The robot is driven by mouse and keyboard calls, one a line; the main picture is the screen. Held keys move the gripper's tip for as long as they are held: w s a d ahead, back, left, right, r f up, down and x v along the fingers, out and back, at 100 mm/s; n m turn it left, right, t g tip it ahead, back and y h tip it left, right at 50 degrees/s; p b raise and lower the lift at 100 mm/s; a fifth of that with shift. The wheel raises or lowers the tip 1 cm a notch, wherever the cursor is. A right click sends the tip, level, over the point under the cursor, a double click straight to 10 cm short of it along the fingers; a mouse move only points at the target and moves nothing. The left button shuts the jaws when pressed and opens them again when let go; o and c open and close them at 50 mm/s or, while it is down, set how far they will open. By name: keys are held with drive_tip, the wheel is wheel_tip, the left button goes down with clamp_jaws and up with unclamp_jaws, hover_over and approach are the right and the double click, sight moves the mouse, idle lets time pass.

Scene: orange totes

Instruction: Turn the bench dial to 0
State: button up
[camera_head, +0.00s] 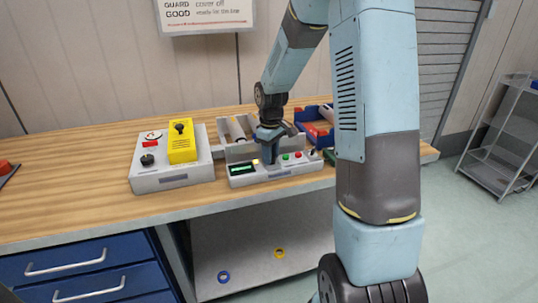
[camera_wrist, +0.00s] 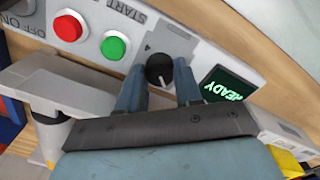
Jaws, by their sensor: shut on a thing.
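The black dial (camera_wrist: 159,68) sits on the pale panel (camera_wrist: 190,42) between my two blue fingers in the wrist view. A white pointer line shows on it, running toward the bottom of the picture. I cannot read any scale numbers around it. My gripper (camera_wrist: 160,84) is shut on the dial, one finger on each side. In the head view my gripper (camera_head: 268,158) reaches down onto the panel (camera_head: 275,177), right of its small green screen (camera_head: 243,169), and hides the dial.
The screen (camera_wrist: 224,88) reads READY. Green (camera_wrist: 114,46) and red (camera_wrist: 69,26) buttons sit beside the dial. Left on the wooden bench (camera_head: 70,205) stands a grey box (camera_head: 172,181) with a yellow block (camera_head: 182,143) and black knob (camera_head: 147,160). A blue-red bin (camera_head: 313,127) stands behind.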

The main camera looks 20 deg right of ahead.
drive_tip(key=n, duration=0.7)
drive_tip(key=shift+w+r, duration=0.1)
drive_tip(key=n, duration=0.4)
drive_tip(key=shift+n, duration=1.9)
drive_tip(key=o, duration=1)
drive_tip(key=shift+o, duration=0.2)
wheel_tip(320, 180, up, 14)
drive_tip(key=shift+f, duration=0.2)
